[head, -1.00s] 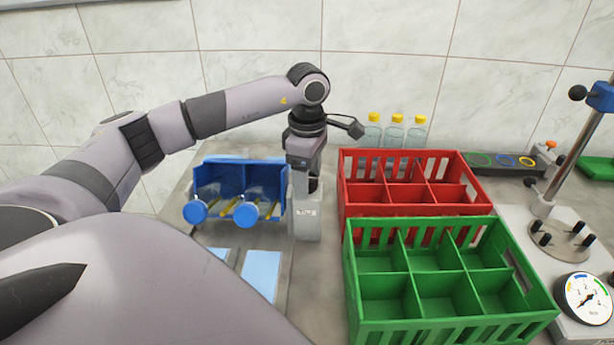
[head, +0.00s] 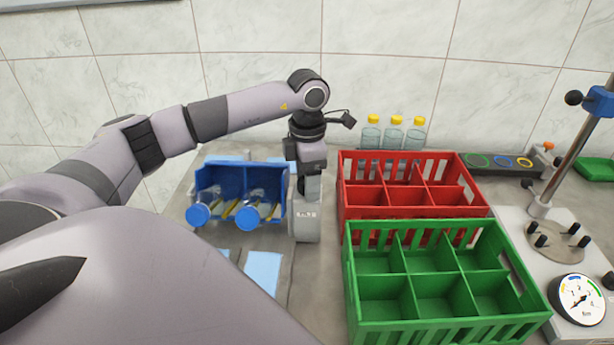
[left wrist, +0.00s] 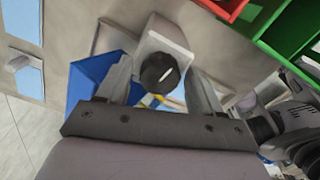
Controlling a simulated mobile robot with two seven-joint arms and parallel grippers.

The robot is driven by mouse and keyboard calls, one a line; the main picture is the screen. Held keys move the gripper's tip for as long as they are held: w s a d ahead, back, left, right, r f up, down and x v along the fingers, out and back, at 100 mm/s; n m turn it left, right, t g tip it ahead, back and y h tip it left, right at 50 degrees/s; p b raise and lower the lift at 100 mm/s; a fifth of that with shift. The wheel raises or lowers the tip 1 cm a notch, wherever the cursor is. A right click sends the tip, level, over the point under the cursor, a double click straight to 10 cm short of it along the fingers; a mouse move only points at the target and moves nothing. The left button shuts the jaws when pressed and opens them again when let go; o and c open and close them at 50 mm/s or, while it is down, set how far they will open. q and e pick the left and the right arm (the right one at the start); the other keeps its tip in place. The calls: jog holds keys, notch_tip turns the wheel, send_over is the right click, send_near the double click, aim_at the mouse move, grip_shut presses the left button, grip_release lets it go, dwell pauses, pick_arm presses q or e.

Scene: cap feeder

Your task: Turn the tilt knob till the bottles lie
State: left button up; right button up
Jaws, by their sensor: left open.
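The tilt knob (left wrist: 159,71) is black and round with a white mark, on a pale housing (left wrist: 168,38). That housing (head: 306,221) stands right of the blue bottle cradle (head: 236,168) in the head view. Two clear bottles with blue round ends (head: 198,215) rest in the cradle, appearing strongly leaned with those ends toward me; their exact angle is hard to tell. My left gripper (head: 309,188) points down over the housing. In the left wrist view its open fingers (left wrist: 159,80) stand on either side of the knob with gaps visible. My right gripper is out of view.
A red crate (head: 412,211) and a green crate (head: 440,331) with empty compartments stand close right of the housing. Several yellow-capped bottles (head: 393,135) stand behind the red crate. A stand with a gauge (head: 579,299) is at far right.

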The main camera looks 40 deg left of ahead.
pick_arm(q)
jog(key=c, duration=1)
jog(key=shift+o, duration=0.2)
jog(key=m, duration=0.3)
jog(key=o, duration=1.2)
jog(key=shift+m, duration=0.3)
jog(key=shift+r+p, duration=1.75)
jog(key=shift+r, duration=1.75)
